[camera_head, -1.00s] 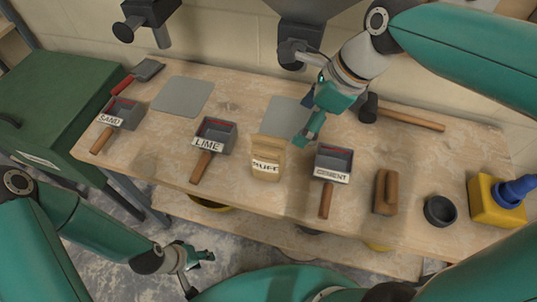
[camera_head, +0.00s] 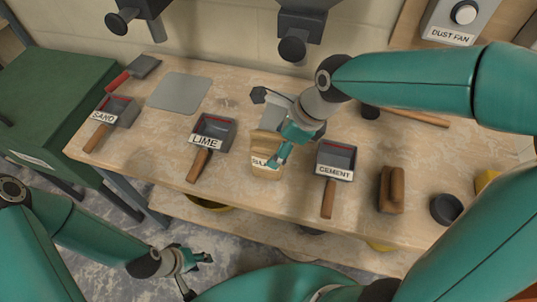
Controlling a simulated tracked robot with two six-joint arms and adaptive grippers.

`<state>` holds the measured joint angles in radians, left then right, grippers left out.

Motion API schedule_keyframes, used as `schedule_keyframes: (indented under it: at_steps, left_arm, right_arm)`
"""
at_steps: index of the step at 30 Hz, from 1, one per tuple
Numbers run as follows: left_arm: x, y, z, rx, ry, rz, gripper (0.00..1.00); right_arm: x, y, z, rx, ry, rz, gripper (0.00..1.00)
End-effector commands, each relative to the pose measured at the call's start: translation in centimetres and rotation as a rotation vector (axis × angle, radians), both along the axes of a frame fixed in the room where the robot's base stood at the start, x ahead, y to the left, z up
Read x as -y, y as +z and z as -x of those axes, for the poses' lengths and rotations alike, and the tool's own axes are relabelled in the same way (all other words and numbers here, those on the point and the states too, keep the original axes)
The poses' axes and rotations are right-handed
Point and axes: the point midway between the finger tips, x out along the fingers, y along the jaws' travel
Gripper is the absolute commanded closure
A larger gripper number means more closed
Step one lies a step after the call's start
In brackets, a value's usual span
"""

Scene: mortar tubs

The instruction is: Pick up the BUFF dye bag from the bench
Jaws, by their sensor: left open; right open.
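The BUFF dye bag (camera_head: 266,169) is a small tan bag standing upright on the bench (camera_head: 230,110), between the LIME scoop and the CEMENT scoop. Its label is partly hidden by my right gripper (camera_head: 277,161), which is open at the bag's upper right side. I cannot tell whether its fingers touch the bag. My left gripper (camera_head: 205,258) is open and empty, low in front of the bench, well away from the bag.
The LIME scoop (camera_head: 214,131) lies left of the bag, the CEMENT scoop (camera_head: 336,158) right of it. The SAND scoop (camera_head: 115,108) is further left. A wooden float (camera_head: 391,190) and black cup (camera_head: 446,208) lie at the right. A grey plate (camera_head: 180,92) lies behind.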

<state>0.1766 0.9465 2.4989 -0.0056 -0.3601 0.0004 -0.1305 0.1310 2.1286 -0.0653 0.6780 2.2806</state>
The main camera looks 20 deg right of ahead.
Motion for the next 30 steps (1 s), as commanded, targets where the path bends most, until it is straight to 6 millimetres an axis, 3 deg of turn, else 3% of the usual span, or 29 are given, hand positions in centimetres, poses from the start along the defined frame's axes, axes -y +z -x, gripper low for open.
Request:
schedule_keyframes:
  at_steps: [11, 20, 30]
  left_arm:
    - [0.0, 0.2, 0.0, 0.0, 0.0, 0.0, 0.59]
    - [0.0, 0.2, 0.0, 0.0, 0.0, 0.0, 0.59]
    - [0.0, 0.2, 0.0, 0.0, 0.0, 0.0, 0.59]
  right_arm:
    - [-1.3, -4.1, -1.6, -0.004, 0.0, 0.001, 0.14]
    - [-1.4, -4.6, -1.8, 0.0, -0.001, 0.0, 0.14]
    - [-1.4, -4.5, -1.8, 0.0, -0.001, 0.0, 0.69]
